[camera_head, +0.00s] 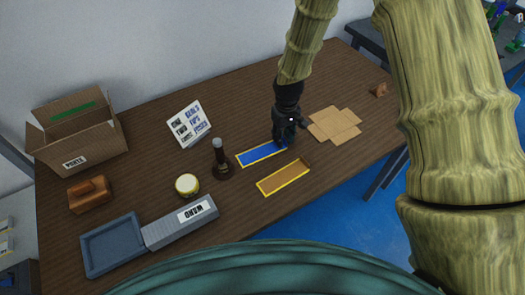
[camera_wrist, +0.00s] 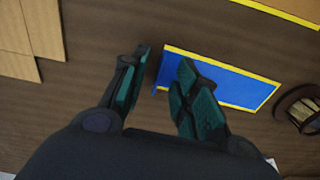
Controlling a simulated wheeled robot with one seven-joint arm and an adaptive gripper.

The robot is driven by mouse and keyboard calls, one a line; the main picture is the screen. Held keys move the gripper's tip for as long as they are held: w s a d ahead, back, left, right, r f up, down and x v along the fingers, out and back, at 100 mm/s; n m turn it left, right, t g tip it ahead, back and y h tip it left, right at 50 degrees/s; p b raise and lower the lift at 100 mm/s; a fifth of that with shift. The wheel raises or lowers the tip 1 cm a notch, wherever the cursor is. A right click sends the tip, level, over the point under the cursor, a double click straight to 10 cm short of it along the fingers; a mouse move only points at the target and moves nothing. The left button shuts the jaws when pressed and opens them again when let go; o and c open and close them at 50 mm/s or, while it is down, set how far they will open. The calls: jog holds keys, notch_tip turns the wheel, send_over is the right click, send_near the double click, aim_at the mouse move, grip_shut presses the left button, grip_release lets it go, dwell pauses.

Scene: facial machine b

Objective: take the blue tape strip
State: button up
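The blue tape strip (camera_head: 256,154) is a flat blue rectangle with a yellow border, lying on the brown table in the head view. In the wrist view the blue strip (camera_wrist: 240,86) runs to the right from between my fingers. My gripper (camera_head: 287,136) is over the strip's right end in the head view. In the wrist view my gripper (camera_wrist: 165,58) is open, with one finger left of the strip's near end and the other finger in front of the strip, hiding part of it. I cannot tell the height of the fingertips above the strip.
An orange strip (camera_head: 284,177) with a yellow border lies in front. Flat cardboard (camera_head: 335,123) lies to the right. A dark upright stand (camera_head: 222,165) is just left of the blue strip. A sign (camera_head: 189,124), round jar (camera_head: 187,184), carton (camera_head: 75,135) and tray (camera_head: 86,257) stand further left.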

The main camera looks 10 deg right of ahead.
grip_shut()
jog(key=shift+r+b, duration=0.4)
jog(key=shift+r, duration=0.35)
jog(key=shift+s+r+b, duration=0.2)
jog(key=shift+r+b, duration=0.1)
jog(key=shift+r, duration=0.2)
jog(key=shift+s+r+b, duration=0.2)
jog(key=shift+r+b, duration=0.05)
jog(key=shift+r, duration=0.2)
jog(key=s+b, duration=0.1)
jog(key=s, duration=0.4)
jog(key=s+a+r+b, duration=0.1)
jog(key=s, duration=0.3)
jog(key=s+b, duration=0.1)
jog(key=s, duration=0.4)
jog(key=shift+s+a+r, duration=0.3)
jog(key=shift+a, duration=0.05)
jog(key=shift+s+r, duration=0.2)
jog(key=shift+r, duration=0.05)
jog(key=shift+r+p, duration=1.3)
jog(key=shift+p, duration=0.2)
